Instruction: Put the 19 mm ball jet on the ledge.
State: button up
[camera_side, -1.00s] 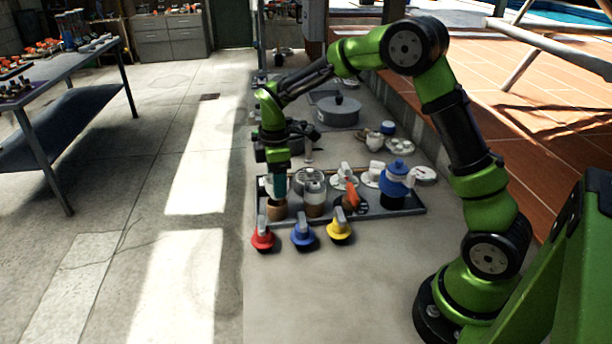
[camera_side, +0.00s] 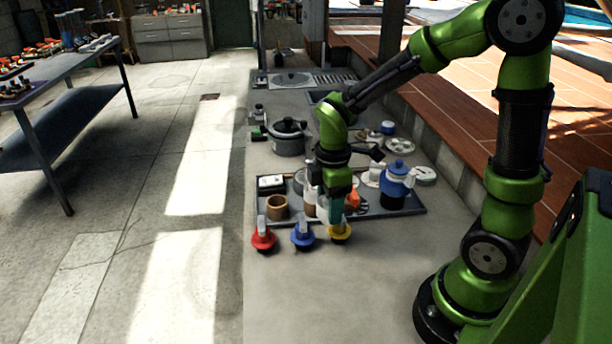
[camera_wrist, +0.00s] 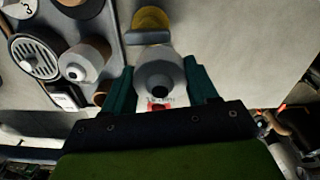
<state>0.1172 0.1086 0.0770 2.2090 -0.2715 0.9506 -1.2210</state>
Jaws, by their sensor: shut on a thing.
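My gripper (camera_side: 338,208) hangs pointing down over the front edge of the dark tray, above the yellow-based piece (camera_side: 340,234). In the wrist view its two teal fingers (camera_wrist: 160,88) are shut on a grey, rounded ball jet (camera_wrist: 160,70) with a dark hole. Its size marking is not readable. The yellow base (camera_wrist: 150,20) shows beyond the jet. In the side view the fingers mostly hide the jet. A brown cup (camera_side: 277,208) stands empty in the tray (camera_side: 414,210) at its left. I cannot tell which surface is the ledge.
Red (camera_side: 263,238) and blue (camera_side: 302,237) pieces with grey uprights stand left of the yellow one. A blue-and-white container (camera_side: 397,182) stands at the tray's right. The pale surface in front (camera_side: 310,295) is clear.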

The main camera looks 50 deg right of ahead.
dwell(0.3)
jog(key=s+a+f+n, duration=0.2)
jog(key=s+a+n, duration=0.7)
jog(key=s+a, duration=0.1)
jog(key=w+a, duration=0.1)
jog(key=w, duration=0.4)
jog(key=w+a+f, duration=0.1)
jog(key=w+a, duration=0.1)
jog(key=w, duration=0.2)
jog(key=w+a+f, duration=0.1)
jog(key=w+a, duration=0.1)
jog(key=w, duration=0.3)
jog(key=shift+w+a, duration=0.15)
jog(key=shift+w, duration=0.2)
jog(key=shift+f, duration=1.65)
jog(key=shift+f, duration=0.15)
jog(key=o, duration=1)
jog(key=shift+o, duration=0.2)
